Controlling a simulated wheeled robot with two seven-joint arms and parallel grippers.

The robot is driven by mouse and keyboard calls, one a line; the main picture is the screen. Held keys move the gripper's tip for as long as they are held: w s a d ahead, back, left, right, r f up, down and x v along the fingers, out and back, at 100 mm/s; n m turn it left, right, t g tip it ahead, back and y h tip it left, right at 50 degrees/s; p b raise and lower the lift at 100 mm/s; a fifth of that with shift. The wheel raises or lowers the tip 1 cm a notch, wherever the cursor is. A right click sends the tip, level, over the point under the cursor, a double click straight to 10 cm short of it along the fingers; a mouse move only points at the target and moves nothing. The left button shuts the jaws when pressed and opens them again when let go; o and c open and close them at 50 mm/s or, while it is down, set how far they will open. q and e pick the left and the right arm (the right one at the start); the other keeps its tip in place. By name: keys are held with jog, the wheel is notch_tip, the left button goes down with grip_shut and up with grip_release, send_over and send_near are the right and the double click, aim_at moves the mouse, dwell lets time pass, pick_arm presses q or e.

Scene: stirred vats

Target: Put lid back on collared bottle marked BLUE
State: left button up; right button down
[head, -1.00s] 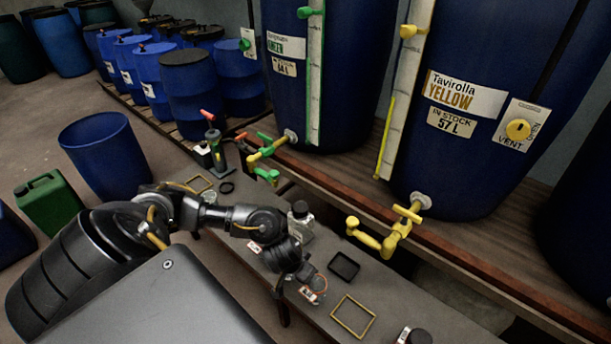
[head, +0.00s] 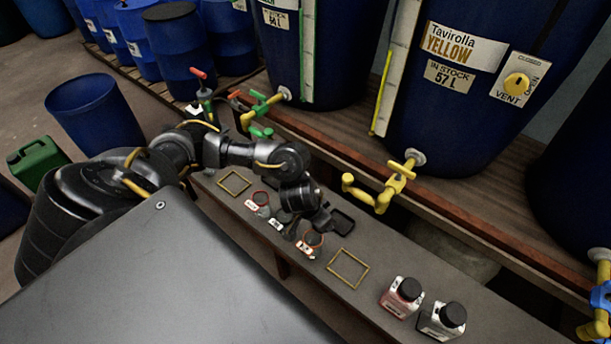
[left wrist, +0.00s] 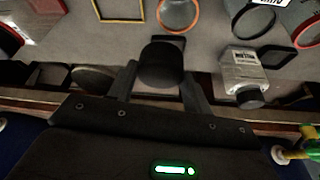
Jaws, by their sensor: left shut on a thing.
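My left gripper (head: 322,220) is low over the bench, its fingers (left wrist: 160,85) shut on a black round lid (left wrist: 162,64). The lid is in the air and touches no bottle that I can see. A red bottle (head: 400,296) and a clear bottle (head: 441,320), both black-capped, stand at the bench's right. I cannot read BLUE on any bottle. My right gripper is out of view.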

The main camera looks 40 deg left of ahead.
pick_arm(q)
jog(key=w+d+r+m+g+h, duration=0.1)
jog(key=r+m, duration=0.3)
jog(key=r, duration=0.6)
jog(key=d+r+m+g+h, duration=0.1)
jog(key=d+r+m, duration=0.3)
jog(key=r, duration=0.7)
jog(key=shift+w+r+m+h, duration=0.3)
jog(key=shift+w+h, duration=0.1)
jog(key=shift+h, duration=0.1)
